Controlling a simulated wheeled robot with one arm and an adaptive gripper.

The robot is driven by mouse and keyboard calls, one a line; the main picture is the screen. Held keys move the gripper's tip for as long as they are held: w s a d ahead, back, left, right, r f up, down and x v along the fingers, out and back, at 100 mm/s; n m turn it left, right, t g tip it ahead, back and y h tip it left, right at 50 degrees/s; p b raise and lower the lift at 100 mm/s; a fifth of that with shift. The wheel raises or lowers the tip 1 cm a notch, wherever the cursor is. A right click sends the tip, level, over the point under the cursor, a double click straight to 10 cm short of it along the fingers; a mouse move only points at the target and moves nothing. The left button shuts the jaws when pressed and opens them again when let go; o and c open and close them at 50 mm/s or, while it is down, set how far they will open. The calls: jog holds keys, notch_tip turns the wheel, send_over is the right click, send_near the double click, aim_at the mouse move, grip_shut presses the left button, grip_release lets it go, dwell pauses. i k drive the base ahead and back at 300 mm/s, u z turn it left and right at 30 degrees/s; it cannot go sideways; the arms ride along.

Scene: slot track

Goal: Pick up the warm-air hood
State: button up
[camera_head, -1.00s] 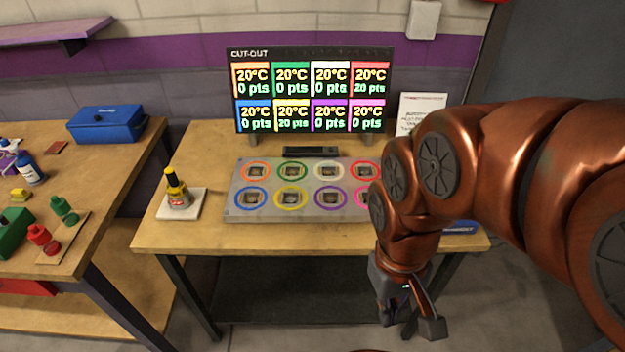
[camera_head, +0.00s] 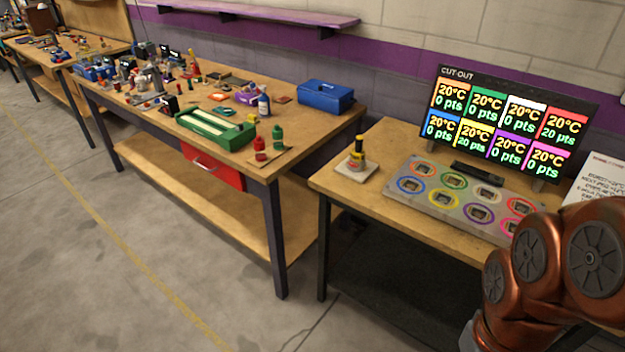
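A small yellow device with a dark upright top and a red band stands upright on a pale square pad (camera_head: 368,173). It looks like the warm-air hood (camera_head: 357,157), at the left end of the right-hand table. Nothing is touching it from above or the sides. My copper arm comes in at the lower right, well to the right of the hood. The fingers of my gripper are outside the picture, so their opening does not show.
A grey board (camera_head: 410,203) with coloured rings lies on the table (camera_head: 333,180), right of the hood. A screen (camera_head: 508,125) stands behind it. A left bench (camera_head: 255,172) holds bottles, a green tray (camera_head: 215,128) and a blue box (camera_head: 325,96). Floor (camera_head: 120,270) is clear at lower left.

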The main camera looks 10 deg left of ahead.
aim_at(357, 162)
jog(key=k, duration=0.5)
jog(key=u, duration=1.6)
jog(key=i, duration=1.35)
jog(key=z, duration=0.5)
jog(key=i, duration=1.05)
jog(key=z, duration=0.8)
